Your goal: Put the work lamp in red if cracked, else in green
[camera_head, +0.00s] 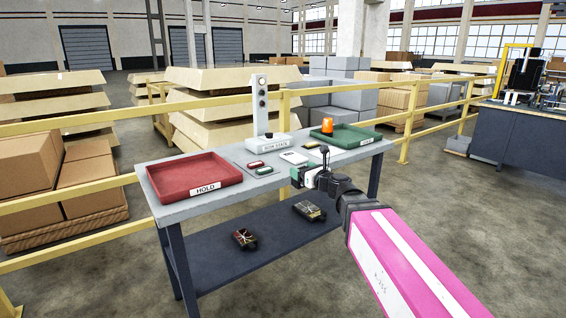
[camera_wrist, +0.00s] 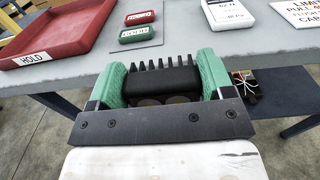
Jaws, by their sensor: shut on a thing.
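My gripper (camera_wrist: 163,80) is shut on a black finned block, which I take to be the work lamp (camera_wrist: 163,72). Its green fingers press on both sides of it, near the table's front edge. In the head view my gripper (camera_head: 306,176) is small, and the lamp cannot be told apart from the arm. The lamp's fins show; its lens is not clearly seen, so I cannot tell whether it is cracked. The red tray (camera_head: 215,184), labelled HOLD, stands at the table's left and shows in the wrist view (camera_wrist: 62,35). The green tray (camera_head: 350,139) stands at the right end.
An orange beacon (camera_head: 327,126) is at the green tray. Between the trays are a white-based post (camera_head: 259,105), small red (camera_head: 255,165) and green (camera_head: 264,171) labelled pieces and a white card (camera_head: 294,156). Two dark items (camera_head: 244,239) (camera_head: 308,210) lie on the lower shelf. Yellow rails run behind.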

